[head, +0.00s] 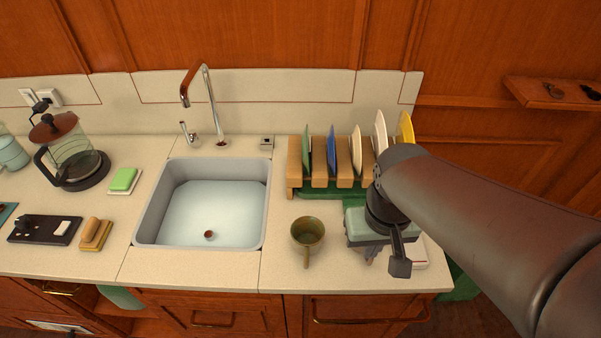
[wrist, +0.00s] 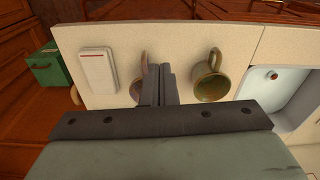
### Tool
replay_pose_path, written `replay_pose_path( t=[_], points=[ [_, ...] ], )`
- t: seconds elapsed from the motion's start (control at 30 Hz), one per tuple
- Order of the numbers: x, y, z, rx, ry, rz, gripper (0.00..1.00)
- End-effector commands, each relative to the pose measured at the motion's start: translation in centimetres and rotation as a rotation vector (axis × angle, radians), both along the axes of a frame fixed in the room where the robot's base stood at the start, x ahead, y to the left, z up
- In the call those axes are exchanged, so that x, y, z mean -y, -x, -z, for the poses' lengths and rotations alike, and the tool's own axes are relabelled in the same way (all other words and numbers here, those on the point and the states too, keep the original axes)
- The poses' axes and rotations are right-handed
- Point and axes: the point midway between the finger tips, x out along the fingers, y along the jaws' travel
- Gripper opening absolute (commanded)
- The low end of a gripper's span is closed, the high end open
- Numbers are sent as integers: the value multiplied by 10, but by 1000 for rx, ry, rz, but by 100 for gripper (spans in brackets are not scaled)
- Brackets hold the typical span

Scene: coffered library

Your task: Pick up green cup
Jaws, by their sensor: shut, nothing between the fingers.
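The olive-green cup (head: 307,232) stands upright on the counter, right of the sink, with its handle toward the front edge. It also shows in the wrist view (wrist: 211,86), right of my fingers. My gripper (head: 371,258) is to the right of the cup in the head view, above the counter and apart from the cup. In the wrist view my fingers (wrist: 160,70) are together with nothing between them. A second, pinkish cup (wrist: 136,88) is mostly hidden behind my fingers.
A wooden dish rack (head: 344,165) with several plates stands behind the cup. The sink (head: 152,212) is to its left. A white flat object (wrist: 97,69) lies near the counter's right end. A green box (wrist: 46,66) is beyond the counter. Bare counter lies between cup and sink.

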Motion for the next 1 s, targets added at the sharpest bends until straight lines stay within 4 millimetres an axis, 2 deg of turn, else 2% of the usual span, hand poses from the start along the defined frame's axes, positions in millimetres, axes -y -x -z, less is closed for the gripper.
replay_pose_path(
  t=[0.3, 0.33, 0.63, 0.9, 1.0],
  points=[
    [0, 0, 0, 0, 0, 0, 0],
    [0, 0, 0, 0, 0, 0, 3],
    [0, 0, 0, 0, 0, 0, 86],
    [0, 0, 0, 0, 0, 2, 87],
    [0, -9, -3, -3, -4, 26, 87]
  ],
)
